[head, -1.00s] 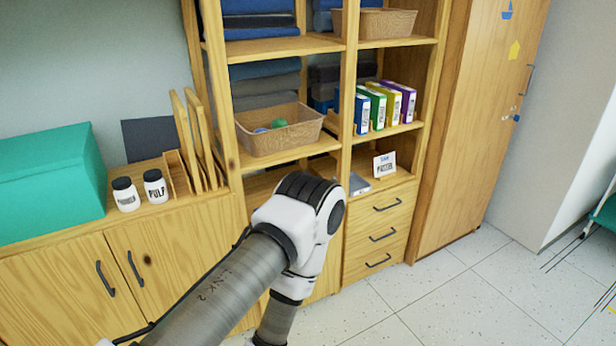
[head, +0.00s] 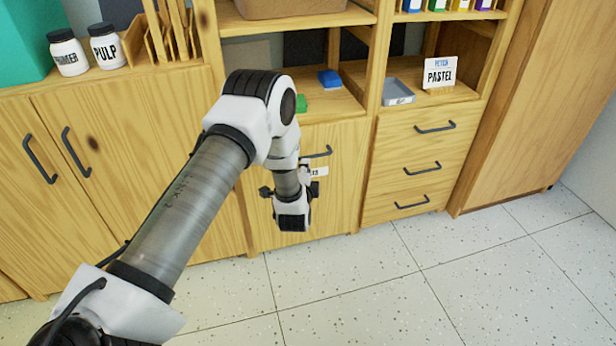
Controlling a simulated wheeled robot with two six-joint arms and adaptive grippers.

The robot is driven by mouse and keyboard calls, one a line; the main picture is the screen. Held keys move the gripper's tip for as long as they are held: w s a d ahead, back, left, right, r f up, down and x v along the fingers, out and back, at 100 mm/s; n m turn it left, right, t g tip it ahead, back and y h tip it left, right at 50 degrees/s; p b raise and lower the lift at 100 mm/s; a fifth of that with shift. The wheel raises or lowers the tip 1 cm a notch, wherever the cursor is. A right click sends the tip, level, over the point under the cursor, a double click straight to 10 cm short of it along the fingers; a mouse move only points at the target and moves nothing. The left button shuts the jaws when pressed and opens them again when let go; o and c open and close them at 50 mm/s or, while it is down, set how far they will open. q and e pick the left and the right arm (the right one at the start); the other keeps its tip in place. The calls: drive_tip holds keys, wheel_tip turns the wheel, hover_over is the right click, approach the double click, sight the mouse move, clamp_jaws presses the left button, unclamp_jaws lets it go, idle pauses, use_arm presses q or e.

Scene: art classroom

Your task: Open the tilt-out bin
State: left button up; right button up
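The tilt-out bin front (head: 335,205) appears to be the wooden panel below the middle shelf, between the double-door cabinet and the drawers. It looks shut, flush with the cabinet. Its dark bar handle (head: 318,153) is near the top, with a white label partly hidden behind my arm. My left gripper (head: 290,190) is in front of this panel, a little below and left of the handle. Dark finger parts stick out on both sides of the wrist, so it looks open; its fingertips are hidden. It does not hold the handle. My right gripper is not in view.
Three drawers (head: 415,170) with dark handles are to the right, a double-door cabinet (head: 130,160) to the left. A grey tray (head: 397,92), a pastel sign (head: 440,73), a green block (head: 304,103) and a blue block (head: 329,79) sit on the shelves above. The tiled floor (head: 390,285) is clear.

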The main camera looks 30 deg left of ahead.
sight(308, 158)
use_arm(q)
drive_tip(key=b+x, duration=0.2)
drive_tip(key=x, duration=0.5)
drive_tip(key=shift+r, duration=0.1)
drive_tip(key=shift+w+a+r, duration=0.1)
drive_tip(key=shift+w, duration=0.05)
clamp_jaws()
